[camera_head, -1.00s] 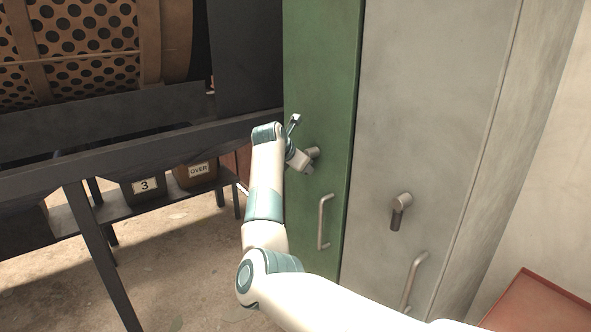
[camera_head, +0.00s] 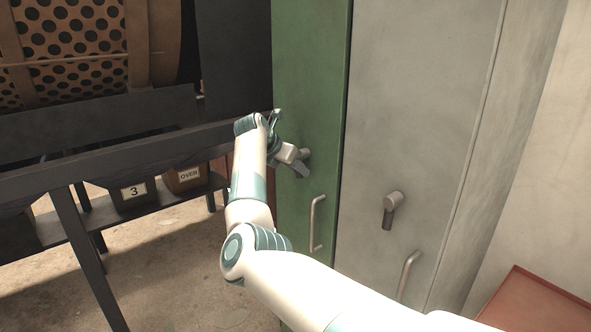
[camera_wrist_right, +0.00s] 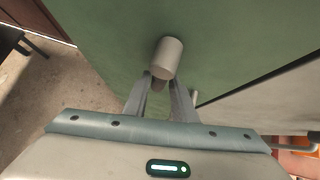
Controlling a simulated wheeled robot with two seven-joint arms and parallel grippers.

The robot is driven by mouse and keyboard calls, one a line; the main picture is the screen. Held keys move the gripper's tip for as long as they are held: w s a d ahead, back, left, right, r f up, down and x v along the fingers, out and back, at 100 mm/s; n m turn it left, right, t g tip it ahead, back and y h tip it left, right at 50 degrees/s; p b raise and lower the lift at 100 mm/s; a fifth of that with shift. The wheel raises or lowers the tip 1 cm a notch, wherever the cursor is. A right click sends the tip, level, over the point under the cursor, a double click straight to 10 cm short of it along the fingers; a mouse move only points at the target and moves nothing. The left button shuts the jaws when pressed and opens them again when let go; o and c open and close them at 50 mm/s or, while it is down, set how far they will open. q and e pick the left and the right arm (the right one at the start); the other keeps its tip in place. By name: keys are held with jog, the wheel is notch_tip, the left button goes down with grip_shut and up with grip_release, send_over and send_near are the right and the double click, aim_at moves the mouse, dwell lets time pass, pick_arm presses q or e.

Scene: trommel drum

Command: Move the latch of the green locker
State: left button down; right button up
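The green locker (camera_head: 312,70) stands in the middle of the head view, its door shut. Its latch is a grey round hub (camera_head: 305,153) on the door; the lever is mostly hidden by my right gripper (camera_head: 299,167). In the right wrist view the latch hub (camera_wrist_right: 168,57) is just beyond the fingertips. A short darker lever (camera_wrist_right: 158,85) shows between the two fingers of the right gripper (camera_wrist_right: 160,86). The fingers stand apart on either side of it, with a gap visible. My left gripper is out of view.
A grey bar handle (camera_head: 317,223) is on the green door below the latch. The grey locker (camera_head: 415,90) adjoins on the right, with its own latch (camera_head: 391,207) and handle (camera_head: 408,275). A dark frame (camera_head: 120,155) with bins stands left of my arm.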

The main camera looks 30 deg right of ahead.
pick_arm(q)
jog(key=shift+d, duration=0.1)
pick_arm(e)
jog(key=shift+o, duration=0.7)
jog(key=shift+d, duration=0.2)
